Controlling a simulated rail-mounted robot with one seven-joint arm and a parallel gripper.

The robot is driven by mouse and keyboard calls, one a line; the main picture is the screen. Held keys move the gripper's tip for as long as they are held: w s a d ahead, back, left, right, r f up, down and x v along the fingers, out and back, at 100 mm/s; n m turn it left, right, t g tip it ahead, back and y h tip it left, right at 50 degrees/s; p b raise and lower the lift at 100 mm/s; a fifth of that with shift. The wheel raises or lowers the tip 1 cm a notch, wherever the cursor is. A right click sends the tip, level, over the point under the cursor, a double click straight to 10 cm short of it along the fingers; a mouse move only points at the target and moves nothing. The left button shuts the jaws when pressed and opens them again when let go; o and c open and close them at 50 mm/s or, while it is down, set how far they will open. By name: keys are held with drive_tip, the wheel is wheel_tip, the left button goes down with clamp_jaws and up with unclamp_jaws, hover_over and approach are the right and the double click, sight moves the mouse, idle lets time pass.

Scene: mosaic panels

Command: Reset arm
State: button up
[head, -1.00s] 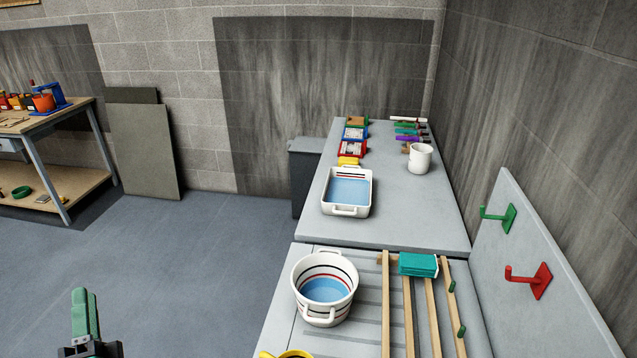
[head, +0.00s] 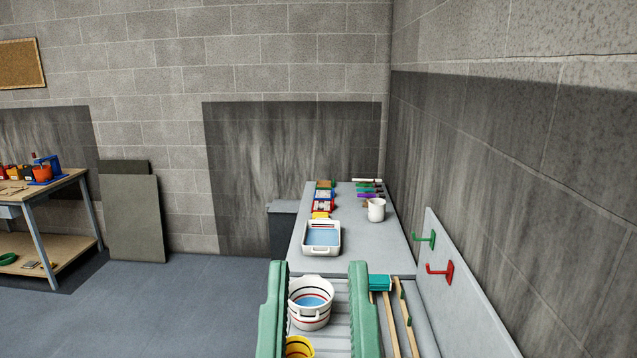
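Green (head: 426,238) and red (head: 441,270) hooks are on an upright panel. The left floor (head: 160,310) is clear.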

wheel_tip(320, 180, up, 14)
drive_tip(key=p, duration=1)
drive_tip(key=shift+p, duration=0.3)
drive_tip(key=shift+a, duration=0.1)
